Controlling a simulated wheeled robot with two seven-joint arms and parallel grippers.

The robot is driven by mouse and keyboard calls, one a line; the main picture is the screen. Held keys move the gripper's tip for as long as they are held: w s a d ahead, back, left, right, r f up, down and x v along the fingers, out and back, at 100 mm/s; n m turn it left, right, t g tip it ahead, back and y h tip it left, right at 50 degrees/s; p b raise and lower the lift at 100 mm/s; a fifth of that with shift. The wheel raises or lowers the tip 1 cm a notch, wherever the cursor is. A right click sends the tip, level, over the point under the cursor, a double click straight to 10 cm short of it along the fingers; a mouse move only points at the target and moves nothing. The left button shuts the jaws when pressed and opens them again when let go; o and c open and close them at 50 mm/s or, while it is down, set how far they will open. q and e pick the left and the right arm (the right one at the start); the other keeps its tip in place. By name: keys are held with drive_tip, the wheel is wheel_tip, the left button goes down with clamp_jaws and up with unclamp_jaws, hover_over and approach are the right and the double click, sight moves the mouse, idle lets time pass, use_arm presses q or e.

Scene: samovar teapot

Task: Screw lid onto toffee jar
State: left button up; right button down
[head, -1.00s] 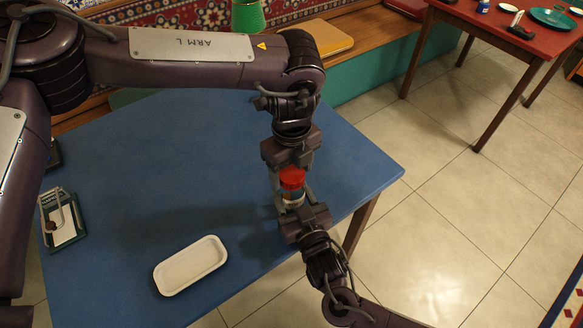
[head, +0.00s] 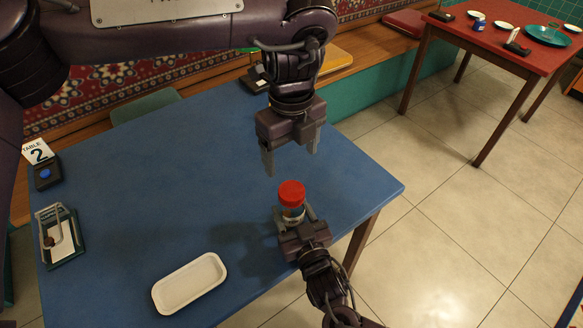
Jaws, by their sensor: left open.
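The toffee jar (head: 292,216) is a small glass jar near the right edge of the blue table. The red lid (head: 291,192) sits on top of its mouth; how tightly it is seated cannot be told. My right gripper (head: 296,217) comes from the front and has its fingers on both sides of the jar body, hiding its lower part. My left gripper (head: 291,158) points down, open and empty, above and behind the lid, clear of it.
The blue table (head: 170,190) bears an empty white tray (head: 189,284), a bill holder (head: 58,236) at the left and a table-number sign (head: 39,155). The middle is free. A red table (head: 490,42) with dishes stands far right.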

sight(296, 221)
idle(0.3)
drive_tip(key=shift+c, duration=2.3)
unclamp_jaws()
drive_tip(key=v, duration=0.8)
drive_tip(key=shift+w+b, duration=0.1)
drive_tip(key=shift+b, duration=0.2)
